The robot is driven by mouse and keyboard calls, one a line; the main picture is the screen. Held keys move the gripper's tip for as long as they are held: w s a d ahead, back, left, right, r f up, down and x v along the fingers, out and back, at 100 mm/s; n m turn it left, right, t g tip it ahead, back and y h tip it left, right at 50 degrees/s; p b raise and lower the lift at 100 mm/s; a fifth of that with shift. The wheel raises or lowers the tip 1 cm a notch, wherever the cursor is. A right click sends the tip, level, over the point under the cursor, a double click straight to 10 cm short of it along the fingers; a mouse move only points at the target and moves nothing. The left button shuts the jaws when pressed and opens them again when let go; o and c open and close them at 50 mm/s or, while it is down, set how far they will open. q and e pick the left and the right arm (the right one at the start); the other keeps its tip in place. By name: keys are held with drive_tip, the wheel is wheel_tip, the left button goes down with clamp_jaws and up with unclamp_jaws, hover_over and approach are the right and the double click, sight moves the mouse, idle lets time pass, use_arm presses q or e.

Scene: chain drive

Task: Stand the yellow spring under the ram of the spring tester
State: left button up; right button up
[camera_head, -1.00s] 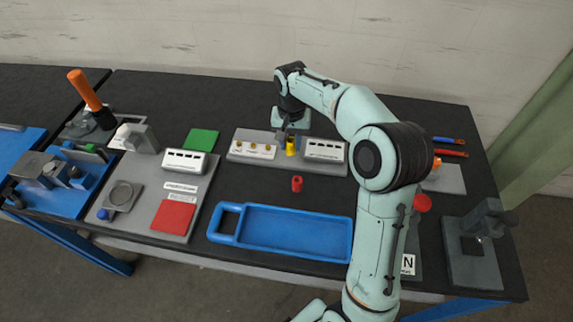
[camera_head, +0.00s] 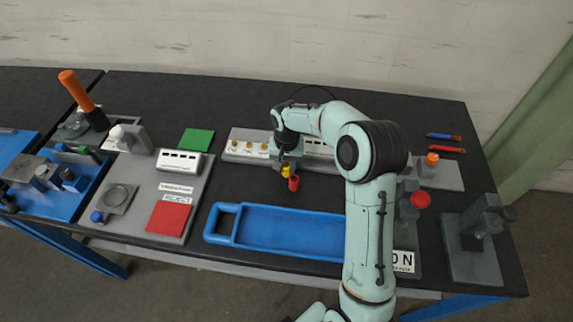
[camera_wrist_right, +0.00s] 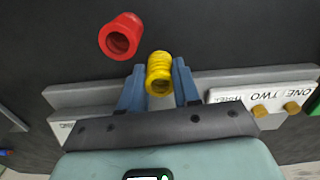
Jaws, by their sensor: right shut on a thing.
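The yellow spring (camera_head: 286,171) is in my right gripper (camera_head: 283,162), in front of the grey rack. In the right wrist view the spring (camera_wrist_right: 159,72) sits between the two blue fingertips (camera_wrist_right: 159,86), with its hollow end towards the camera. The spring tester (camera_head: 405,212) appears to be the grey device with a red knob (camera_head: 421,200) at the right, with a plate reading "0 N" (camera_head: 404,261). My right arm covers part of it, and its ram is not clearly visible. My left gripper is not in view.
A red spring (camera_head: 293,183) stands close beside the held spring; it also shows in the wrist view (camera_wrist_right: 121,37). The grey rack (camera_head: 236,158) bears several brass pegs. A blue tray (camera_head: 285,229) lies in front. A grey press (camera_head: 478,225) stands far right.

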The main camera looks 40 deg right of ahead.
drive_tip(key=shift+f, duration=0.2)
drive_tip(key=o, duration=1)
drive_tip(key=shift+o, duration=0.2)
drive_tip(key=shift+r, duration=0.1)
